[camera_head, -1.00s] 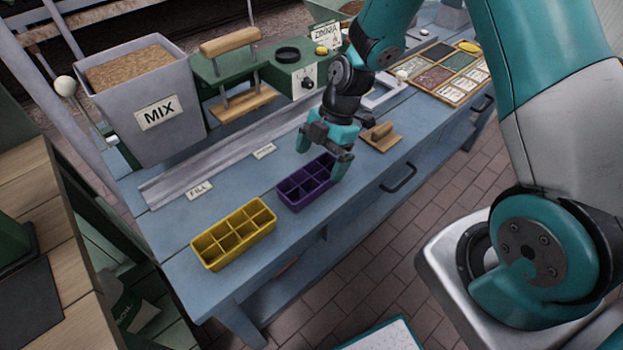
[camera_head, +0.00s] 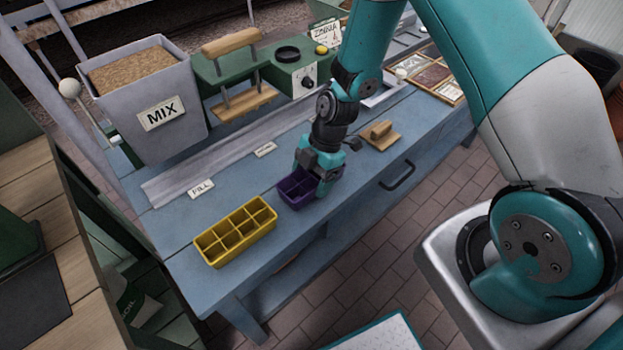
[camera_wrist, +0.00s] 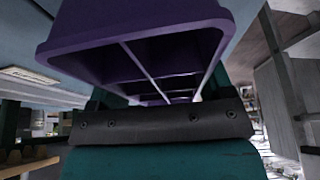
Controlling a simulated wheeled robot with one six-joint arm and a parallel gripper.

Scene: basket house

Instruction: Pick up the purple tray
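The purple tray (camera_head: 296,202) is a small divided tray on the blue bench, to the right of the yellow tray. My gripper (camera_head: 314,180) points down over its right-hand part, with the fingers at the tray's two long sides. The fingers and wrist hide that end of the tray. In the wrist view the purple tray (camera_wrist: 140,32) fills the upper middle, its compartments very close to a dark bar and teal part of my gripper. Whether the fingers press on the tray walls cannot be told. The tray appears to rest on the bench.
A yellow divided tray (camera_head: 236,233) stands close on the left. Behind are a metal rail (camera_head: 225,160), a grey MIX bin (camera_head: 150,110) and a green press (camera_head: 235,75). A wooden block tool (camera_head: 380,136) lies to the right. The bench front has a handle (camera_head: 398,176).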

